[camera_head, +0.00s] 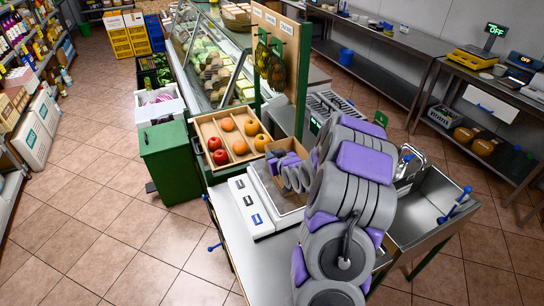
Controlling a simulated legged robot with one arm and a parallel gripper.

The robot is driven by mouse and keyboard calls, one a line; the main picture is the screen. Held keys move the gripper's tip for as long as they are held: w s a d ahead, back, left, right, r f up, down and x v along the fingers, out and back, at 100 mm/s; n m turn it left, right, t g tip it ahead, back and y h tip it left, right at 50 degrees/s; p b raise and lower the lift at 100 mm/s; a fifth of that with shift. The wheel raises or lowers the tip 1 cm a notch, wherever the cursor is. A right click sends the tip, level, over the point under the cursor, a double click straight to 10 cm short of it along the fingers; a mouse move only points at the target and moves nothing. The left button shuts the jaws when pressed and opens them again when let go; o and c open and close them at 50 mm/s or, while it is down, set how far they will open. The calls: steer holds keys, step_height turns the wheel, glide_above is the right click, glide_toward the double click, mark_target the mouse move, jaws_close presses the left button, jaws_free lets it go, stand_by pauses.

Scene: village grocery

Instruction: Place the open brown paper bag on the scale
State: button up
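A white scale (250,207) with small blue labels stands on the metal counter in the middle, and its pan (268,193) is partly covered by my gripper. My gripper (284,172), grey and purple, is low over or in front of the pan. A brown, paper-like edge (287,145) shows just behind my gripper. It may be the open paper bag, but my arm hides most of it. I cannot tell whether it rests on the pan or is held. The finger opening is too small and covered to read.
A wooden tray (208,131) of apples and oranges lies just behind the scale. A green bin (170,160) stands left of it. A metal sink (436,205) is to the right of my arm. A yellow scale (473,57) stands on the far right bench. The tiled floor at left is clear.

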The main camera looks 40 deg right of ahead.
steer(key=o, duration=0.4)
steer(key=shift+d, duration=0.3)
steer(key=shift+c, duration=0.2)
steer(key=shift+a, duration=0.1)
steer(key=shift+a+r, duration=0.1)
steer(key=shift+r, duration=0.1)
steer(key=b+v, duration=0.1)
steer(key=v, duration=1.1)
steer(key=shift+f, duration=0.15)
